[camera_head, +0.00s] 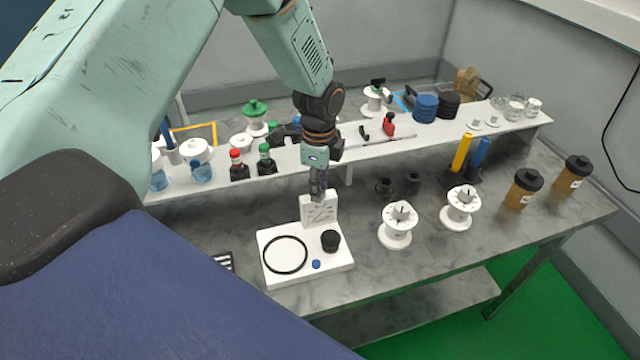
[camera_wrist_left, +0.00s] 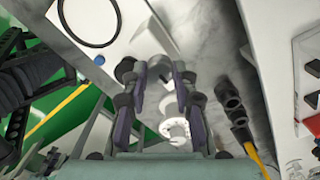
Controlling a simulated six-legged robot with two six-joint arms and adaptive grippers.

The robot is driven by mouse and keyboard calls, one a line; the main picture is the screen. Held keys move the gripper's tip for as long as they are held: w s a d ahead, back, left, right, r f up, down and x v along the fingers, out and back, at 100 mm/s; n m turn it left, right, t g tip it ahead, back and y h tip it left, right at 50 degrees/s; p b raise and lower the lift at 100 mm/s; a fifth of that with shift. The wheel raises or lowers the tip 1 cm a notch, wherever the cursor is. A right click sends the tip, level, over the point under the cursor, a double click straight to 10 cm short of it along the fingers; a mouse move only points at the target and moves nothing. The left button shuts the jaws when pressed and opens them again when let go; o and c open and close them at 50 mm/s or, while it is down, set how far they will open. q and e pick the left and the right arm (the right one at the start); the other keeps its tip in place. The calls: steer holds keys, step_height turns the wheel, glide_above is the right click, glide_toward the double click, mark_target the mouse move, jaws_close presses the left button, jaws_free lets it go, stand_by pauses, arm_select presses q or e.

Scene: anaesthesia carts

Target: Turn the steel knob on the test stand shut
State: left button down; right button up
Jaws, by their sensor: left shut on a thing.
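The white test stand (camera_head: 275,275) stands near the front edge of the grey bench, with an upright gauge panel (camera_head: 318,212) at its back. A black ring, a black cap (camera_head: 331,240) and a small blue button (camera_head: 316,264) are on its base. My left gripper (camera_head: 318,190) reaches down from above to the gauge panel. The knob's turn position cannot be read. My right gripper is out of view.
White dial units (camera_head: 396,225) (camera_head: 460,207) stand right of the test stand. Amber jars (camera_head: 523,188) are farther right. A raised white shelf (camera_head: 365,143) with bottles and blue and black rolls runs behind. Bench between stand and dial units is clear.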

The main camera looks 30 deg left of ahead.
arm_select(q)
steer(key=shift+w+r, duration=0.15)
steer(key=c, duration=1.4)
jaws_free()
steer(key=shift+a, duration=0.1)
steer(key=shift+c, duration=0.2)
steer(key=o, duration=0.4)
steer(key=shift+s, duration=0.2)
steer(key=shift+w, duration=0.1)
step_height(320, 180, up, 12)
steer(key=shift+f, duration=0.1)
steer(key=shift+f, duration=0.1)
